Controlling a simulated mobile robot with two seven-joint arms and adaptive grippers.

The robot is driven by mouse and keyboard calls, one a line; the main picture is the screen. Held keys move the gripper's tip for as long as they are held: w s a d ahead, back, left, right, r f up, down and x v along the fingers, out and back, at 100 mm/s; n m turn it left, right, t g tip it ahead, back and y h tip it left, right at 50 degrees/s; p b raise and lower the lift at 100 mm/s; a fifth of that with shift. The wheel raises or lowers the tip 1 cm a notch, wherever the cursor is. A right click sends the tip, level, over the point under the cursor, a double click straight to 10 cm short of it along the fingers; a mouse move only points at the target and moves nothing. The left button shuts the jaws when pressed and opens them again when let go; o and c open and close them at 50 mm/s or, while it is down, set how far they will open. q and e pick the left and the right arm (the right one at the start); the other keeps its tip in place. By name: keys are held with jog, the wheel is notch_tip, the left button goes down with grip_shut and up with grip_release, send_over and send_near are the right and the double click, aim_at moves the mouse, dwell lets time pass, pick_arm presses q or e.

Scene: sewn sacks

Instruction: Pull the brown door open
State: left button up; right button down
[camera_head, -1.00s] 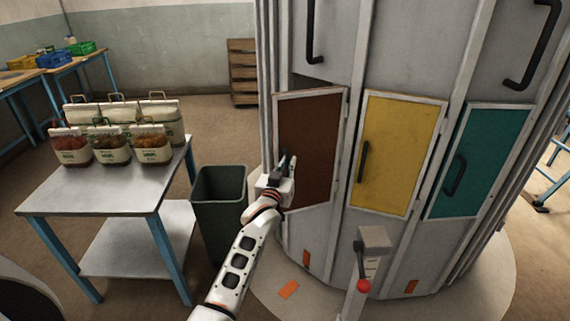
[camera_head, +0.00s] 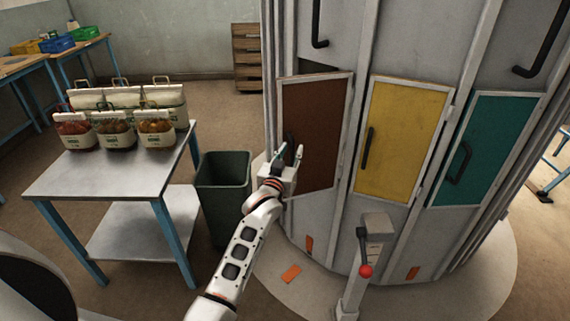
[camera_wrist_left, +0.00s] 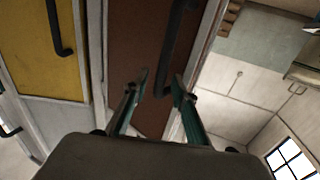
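The brown door (camera_head: 318,130) is the left one of three coloured doors on the grey cabinet. It stands slightly ajar, with a dark gap along its top. Its black handle (camera_wrist_left: 173,45) is upright near the free edge in the left wrist view. My left gripper (camera_head: 288,160) is at the door's left side, by the handle. In the left wrist view its two fingers (camera_wrist_left: 158,88) are apart, and the handle's lower end lies between or just beyond the tips. I cannot tell whether they touch it. My right gripper is in neither view.
The yellow door (camera_head: 402,140) and green door (camera_head: 486,150) are shut. A post with a red knob (camera_head: 366,271) stands in front. A dark bin (camera_head: 223,175) and a metal table (camera_head: 75,178) bearing several sacks (camera_head: 115,130) are left of my arm.

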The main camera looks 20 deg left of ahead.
pick_arm(q)
jog(key=s, duration=1)
jog(key=shift+d, duration=0.45)
jog(key=shift+s, duration=0.1)
